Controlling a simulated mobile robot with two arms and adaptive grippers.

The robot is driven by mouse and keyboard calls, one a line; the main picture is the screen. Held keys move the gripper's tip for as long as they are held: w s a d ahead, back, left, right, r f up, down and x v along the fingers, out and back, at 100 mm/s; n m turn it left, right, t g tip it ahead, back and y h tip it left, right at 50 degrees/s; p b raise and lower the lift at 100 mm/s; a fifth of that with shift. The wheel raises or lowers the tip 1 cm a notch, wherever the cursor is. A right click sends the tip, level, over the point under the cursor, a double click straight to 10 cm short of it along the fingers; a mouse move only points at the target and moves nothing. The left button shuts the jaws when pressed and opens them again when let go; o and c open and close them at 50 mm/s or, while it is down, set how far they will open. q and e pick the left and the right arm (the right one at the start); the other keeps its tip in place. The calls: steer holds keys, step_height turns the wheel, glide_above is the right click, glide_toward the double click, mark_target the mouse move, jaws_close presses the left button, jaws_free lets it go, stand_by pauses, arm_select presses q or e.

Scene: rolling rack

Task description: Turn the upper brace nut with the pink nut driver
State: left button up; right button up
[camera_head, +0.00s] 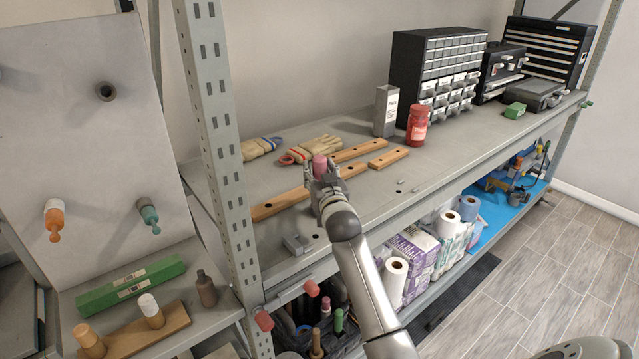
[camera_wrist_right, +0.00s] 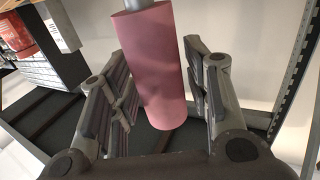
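The pink nut driver (camera_head: 319,163) stands upright at my right gripper (camera_head: 325,178), above the middle shelf. In the right wrist view, the pink handle (camera_wrist_right: 155,70) lies between the two fingers of my right gripper (camera_wrist_right: 160,80) and nearly fills the gap. I cannot make out which fitting is the upper brace nut. My left gripper is not in view.
Wooden strips with holes (camera_head: 280,204) and gloves (camera_head: 315,150) lie near the gripper. A grey bottle-like box (camera_head: 386,110), red jar (camera_head: 417,125) and drawer cabinet (camera_head: 440,75) stand right. A perforated upright (camera_head: 215,120) rises left. Red-capped fittings (camera_head: 264,320) stick out below the shelf front.

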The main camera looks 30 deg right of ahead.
jaws_close()
steer(key=shift+r, duration=0.15)
